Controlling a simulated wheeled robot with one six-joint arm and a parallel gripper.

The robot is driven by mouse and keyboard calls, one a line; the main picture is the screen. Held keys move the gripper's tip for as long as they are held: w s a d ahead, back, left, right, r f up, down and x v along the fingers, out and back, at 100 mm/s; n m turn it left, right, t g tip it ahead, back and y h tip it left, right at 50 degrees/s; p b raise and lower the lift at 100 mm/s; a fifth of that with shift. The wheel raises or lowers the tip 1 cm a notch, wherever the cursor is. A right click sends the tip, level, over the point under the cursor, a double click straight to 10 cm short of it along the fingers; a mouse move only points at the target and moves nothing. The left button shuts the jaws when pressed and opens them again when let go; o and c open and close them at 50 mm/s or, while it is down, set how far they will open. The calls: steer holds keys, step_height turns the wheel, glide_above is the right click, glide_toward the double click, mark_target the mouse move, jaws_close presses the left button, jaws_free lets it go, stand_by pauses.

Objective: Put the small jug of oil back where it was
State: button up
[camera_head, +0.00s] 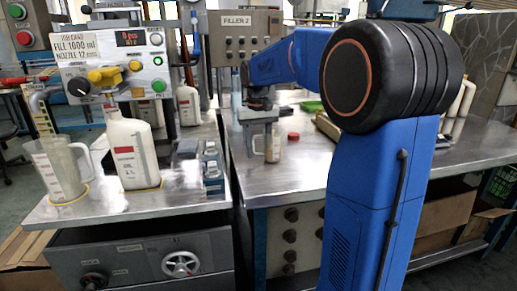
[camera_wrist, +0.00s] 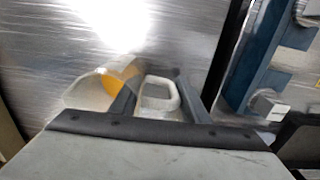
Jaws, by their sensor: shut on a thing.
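The small jug of oil (camera_head: 274,147) is at the left end of the right-hand steel bench, seen partly behind my gripper (camera_head: 258,128). In the wrist view the small jug (camera_wrist: 88,92) is pale and clear, with yellow oil (camera_wrist: 124,73) inside. Its white handle (camera_wrist: 160,94) lies between the fingers of my gripper (camera_wrist: 158,100), which is shut on it. The jug looks about upright in the head view. I cannot tell whether its base touches the bench.
A larger clear jug (camera_head: 60,168) and a white bottle (camera_head: 132,154) stand on the left bench (camera_head: 110,205) under the filler panel (camera_head: 122,62). Small metal bottles (camera_head: 211,168) stand at its right. A red cap (camera_head: 293,136) lies near the small jug. Bare bench (camera_head: 295,172) shows in front.

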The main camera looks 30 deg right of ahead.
steer(key=o, duration=1.4)
step_height(320, 180, up, 12)
steer(key=shift+a+r, duration=0.1)
steer(key=s+a+f+t, duration=0.1)
steer(key=s+a+f, duration=0.1)
steer(key=s, duration=0.4)
steer(key=s+a+f+n, duration=0.1)
steer(key=s+a+f, duration=0.1)
steer(key=s, duration=0.4)
steer(key=s+a+f+t, duration=0.1)
steer(key=s+a+f, duration=0.2)
steer(key=s, duration=0.2)
steer(key=shift+s+f+n+t, duration=0.3)
steer(key=shift+s+n, duration=0.1)
steer(key=s+a+f, duration=0.1)
steer(key=s+f, duration=0.3)
steer(key=s+a+f+n+t, duration=0.1)
steer(key=s+f, duration=0.4)
steer(key=s+a+f+t, duration=0.1)
steer(key=s+f, duration=0.3)
steer(key=shift+s+a+f, duration=0.15)
steer(key=shift+s+f, duration=0.25)
